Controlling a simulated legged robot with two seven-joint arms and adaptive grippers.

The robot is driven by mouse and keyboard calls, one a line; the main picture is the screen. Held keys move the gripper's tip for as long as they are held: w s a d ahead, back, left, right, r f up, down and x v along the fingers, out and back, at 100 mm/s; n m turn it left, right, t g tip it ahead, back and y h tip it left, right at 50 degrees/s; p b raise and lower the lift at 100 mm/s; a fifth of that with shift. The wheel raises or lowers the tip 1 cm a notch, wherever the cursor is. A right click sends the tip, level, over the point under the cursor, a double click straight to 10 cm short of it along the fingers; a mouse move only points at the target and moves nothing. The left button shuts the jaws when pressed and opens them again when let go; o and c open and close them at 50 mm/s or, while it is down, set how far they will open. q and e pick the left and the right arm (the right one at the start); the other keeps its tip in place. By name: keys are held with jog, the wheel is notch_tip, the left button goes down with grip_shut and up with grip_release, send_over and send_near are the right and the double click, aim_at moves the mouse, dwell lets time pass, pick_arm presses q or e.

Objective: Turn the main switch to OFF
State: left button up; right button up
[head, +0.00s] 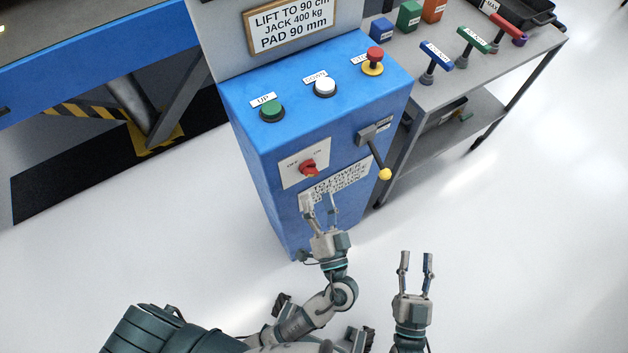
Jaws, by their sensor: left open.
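The main switch (308,168) is a red rotary knob on a pale plate on the front of the blue control cabinet (262,185). OFF is printed at the plate's upper left and ON at its upper right. The knob is too small to tell exactly where it points. My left gripper (320,203) is open and empty, its fingers pointing up the picture, just below the switch and apart from it. It covers part of the "TO LOWER" label (345,180). My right gripper (415,262) is open and empty over the floor, right of the cabinet.
The cabinet top carries a green UP button (271,110), a white DOWN button (325,87) and a red stop button (374,58). A lever with a yellow knob (384,174) sticks out right of the switch. A grey cart (470,75) stands at the right.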

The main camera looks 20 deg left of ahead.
pick_arm(q)
jog(key=v, duration=0.6)
jog(key=shift+d, duration=0.15)
jog(key=shift+f, duration=0.1)
